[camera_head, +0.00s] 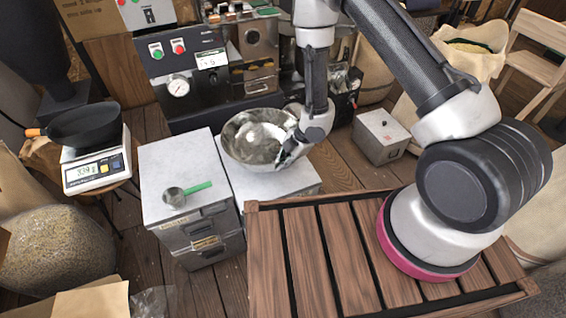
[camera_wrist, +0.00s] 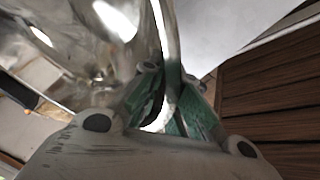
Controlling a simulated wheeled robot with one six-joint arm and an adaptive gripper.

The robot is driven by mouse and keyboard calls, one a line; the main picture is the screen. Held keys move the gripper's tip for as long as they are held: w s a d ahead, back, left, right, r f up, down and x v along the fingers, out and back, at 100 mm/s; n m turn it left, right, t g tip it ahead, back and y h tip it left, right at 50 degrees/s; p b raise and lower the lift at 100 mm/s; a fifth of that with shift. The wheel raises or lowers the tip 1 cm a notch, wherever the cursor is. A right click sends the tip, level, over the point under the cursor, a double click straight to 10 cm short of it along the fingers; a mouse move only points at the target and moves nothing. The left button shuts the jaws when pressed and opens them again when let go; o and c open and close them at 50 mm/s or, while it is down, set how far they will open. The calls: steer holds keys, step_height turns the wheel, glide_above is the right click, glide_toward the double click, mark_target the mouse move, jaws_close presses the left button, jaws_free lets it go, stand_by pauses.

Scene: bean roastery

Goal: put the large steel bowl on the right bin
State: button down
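The large steel bowl (camera_head: 243,152) is a wide, shiny bowl over the white top of the right bin (camera_head: 288,182). It looks close to level; I cannot tell for certain whether its base rests fully on the top. My gripper (camera_head: 287,153) is at the bowl's right rim. In the wrist view the bowl (camera_wrist: 85,50) fills the upper left. Its rim runs down between the two green-padded fingers of my gripper (camera_wrist: 168,95), one finger inside and one outside. The fingers look shut on the rim; the exact contact is partly hidden.
The left bin (camera_head: 165,160) stands beside it, with a green-handled scoop (camera_head: 175,196) on top. A scale (camera_head: 92,172) with a black pan (camera_head: 85,125) is at the left. The roasting machine (camera_head: 200,85) is behind. A slatted wooden deck (camera_head: 318,255) lies in front.

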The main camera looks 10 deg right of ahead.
steer(key=shift+f, duration=0.15)
steer(key=c, duration=1.6)
jaws_free()
steer(key=shift+c, duration=0.2)
